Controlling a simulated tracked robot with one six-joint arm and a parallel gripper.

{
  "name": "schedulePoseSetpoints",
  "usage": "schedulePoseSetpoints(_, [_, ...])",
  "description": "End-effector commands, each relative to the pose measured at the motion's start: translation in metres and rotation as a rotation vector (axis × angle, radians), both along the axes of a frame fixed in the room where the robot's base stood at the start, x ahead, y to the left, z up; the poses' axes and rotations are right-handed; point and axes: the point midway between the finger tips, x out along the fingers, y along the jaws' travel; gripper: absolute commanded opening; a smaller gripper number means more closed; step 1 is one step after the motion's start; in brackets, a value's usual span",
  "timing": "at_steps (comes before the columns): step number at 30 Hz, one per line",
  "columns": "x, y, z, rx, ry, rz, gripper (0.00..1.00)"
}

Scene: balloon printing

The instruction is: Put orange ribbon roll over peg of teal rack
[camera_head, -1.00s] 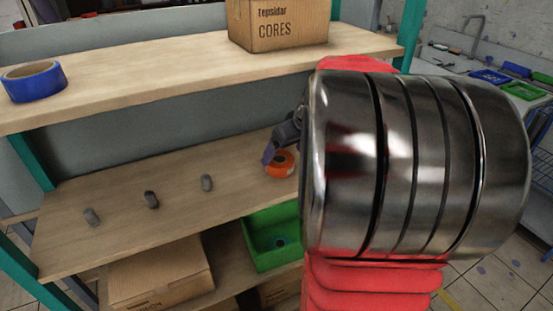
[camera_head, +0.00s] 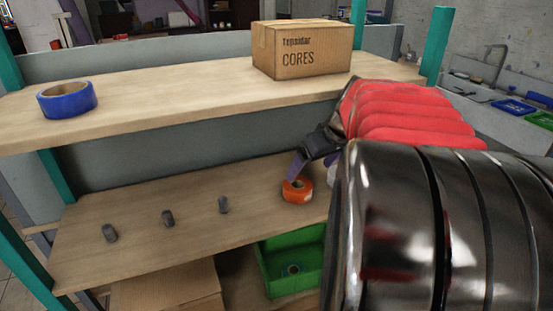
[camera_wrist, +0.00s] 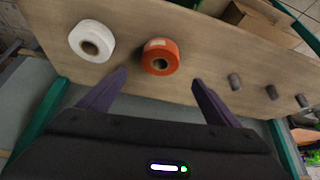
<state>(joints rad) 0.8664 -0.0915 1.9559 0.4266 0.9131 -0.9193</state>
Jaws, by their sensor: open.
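The orange ribbon roll (camera_head: 297,190) lies flat on the middle shelf of the teal rack (camera_head: 436,45), right of three grey pegs, the nearest being one peg (camera_head: 224,205). The pegs stand up from the same shelf and are bare.
A white roll (camera_wrist: 82,47) lies beside the orange one, mostly hidden by my arm in the head view. The upper shelf holds a blue roll (camera_head: 67,100) and a cardboard box (camera_head: 305,55). A green bin (camera_head: 270,283) and another box (camera_head: 168,290) stand below.

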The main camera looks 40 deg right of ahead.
Motion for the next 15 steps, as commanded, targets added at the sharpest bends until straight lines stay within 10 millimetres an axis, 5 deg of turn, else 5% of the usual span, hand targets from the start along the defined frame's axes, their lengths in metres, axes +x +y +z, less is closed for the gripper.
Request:
schedulePoseSetpoints(8, [0.001,0.004,0.000,0.001,0.001,0.003,0.85])
schedulePoseSetpoints(15, [0.005,0.060,0.003,0.006,0.017,0.031,0.85])
